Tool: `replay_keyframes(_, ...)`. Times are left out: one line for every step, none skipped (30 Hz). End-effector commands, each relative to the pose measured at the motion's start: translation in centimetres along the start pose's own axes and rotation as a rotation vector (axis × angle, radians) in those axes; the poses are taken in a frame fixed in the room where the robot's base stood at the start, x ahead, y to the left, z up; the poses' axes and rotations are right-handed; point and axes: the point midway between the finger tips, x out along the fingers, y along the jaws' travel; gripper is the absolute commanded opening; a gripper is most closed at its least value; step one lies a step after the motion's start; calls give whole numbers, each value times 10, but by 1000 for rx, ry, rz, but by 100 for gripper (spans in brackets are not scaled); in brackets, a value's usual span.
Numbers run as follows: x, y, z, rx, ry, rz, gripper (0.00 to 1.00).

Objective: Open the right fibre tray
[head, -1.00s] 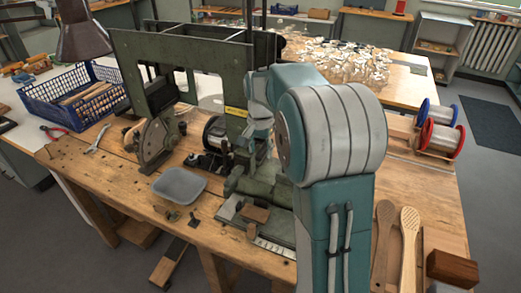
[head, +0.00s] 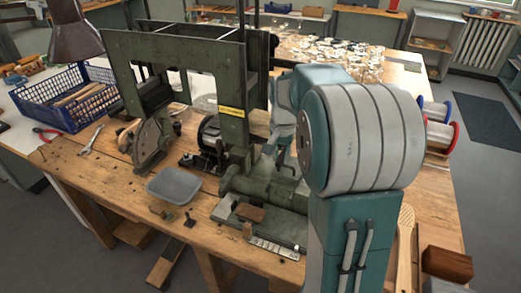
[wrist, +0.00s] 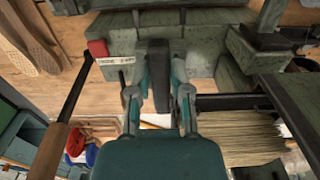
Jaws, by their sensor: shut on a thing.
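My gripper (wrist: 158,92) is in the wrist view, its two teal fingers closed around a dark upright piece (wrist: 155,68). I cannot tell whether this piece is a tray handle. A bundle of pale fibres (wrist: 240,143) lies to the right of the fingers, beside a dark bar (wrist: 228,102); the fibre tray's outline is not clear. In the head view, part of my gripper (head: 284,148) shows beside the green tufting machine (head: 232,130). My own arm hides the fibres and the machine's right side there.
A rod with a wooden grip (wrist: 48,155) runs left of my gripper, near a red block (wrist: 98,48). A grey dish (head: 174,185) and a blue crate (head: 65,97) stand left of the machine. A wooden block (head: 446,264) lies at the bench's right end.

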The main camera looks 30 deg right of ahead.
Motion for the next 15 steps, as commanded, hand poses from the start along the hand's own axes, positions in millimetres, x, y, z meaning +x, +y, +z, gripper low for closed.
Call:
replay_keyframes(0, 18, 1, 8, -3, 1, 0)
replay_keyframes(0, 26, 0, 7, -3, 1, 0)
replay_keyframes(0, 36, 0, 7, -3, 1, 0)
replay_keyframes(0, 42, 0, 6, -3, 1, 0)
replay_keyframes(0, 48, 0, 6, -3, 1, 0)
replay_keyframes(1, 55, 0, 4, -4, 1, 0)
replay_keyframes(1, 59, 1, 4, -4, 1, 0)
replay_keyframes(1, 62, 1, 3, -4, 1, 0)
replay_keyframes(1, 66, 1, 2, -4, 1, 0)
replay_keyframes(1, 67, 1, 1, -4, 1, 0)
replay_keyframes(1, 69, 1, 1, -4, 1, 0)
replay_keyframes(1, 70, 1, 0, -4, 1, 0)
replay_keyframes(1, 70, 1, 0, -4, 2, 0)
replay_keyframes(1, 70, 1, 0, -4, 2, 0)
replay_keyframes(1, 70, 2, -1, -5, 3, 0)
